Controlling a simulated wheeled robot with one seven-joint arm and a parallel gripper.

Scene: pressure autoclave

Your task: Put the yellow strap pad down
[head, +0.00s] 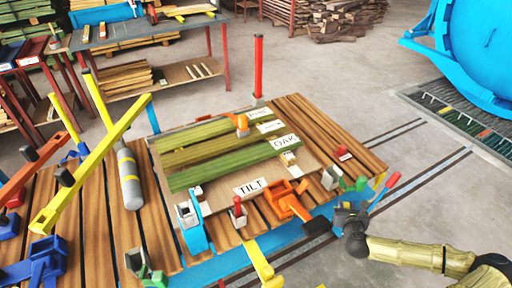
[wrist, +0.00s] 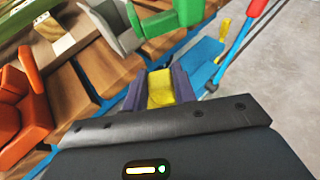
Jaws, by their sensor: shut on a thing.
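The yellow strap pad (wrist: 161,88) sits between the two purple-grey fingers of my gripper (wrist: 160,92) in the wrist view. The fingers are shut on it. In the head view my gripper (head: 347,214) is at the right front edge of the slatted wooden table (head: 330,140), beside the orange clamp. The pad cannot be made out clearly there. In the wrist view, wooden slats and a blue table edge lie beyond and to the left of the fingers. Whether the pad touches anything below is hidden.
An orange clamp (head: 285,200) with a black handle lies left of my gripper. A green-jawed clamp (wrist: 172,16) and a red-handled bar (head: 385,190) are close beyond it. Green boards (head: 220,150) and a TILT label (head: 250,187) lie on the table.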

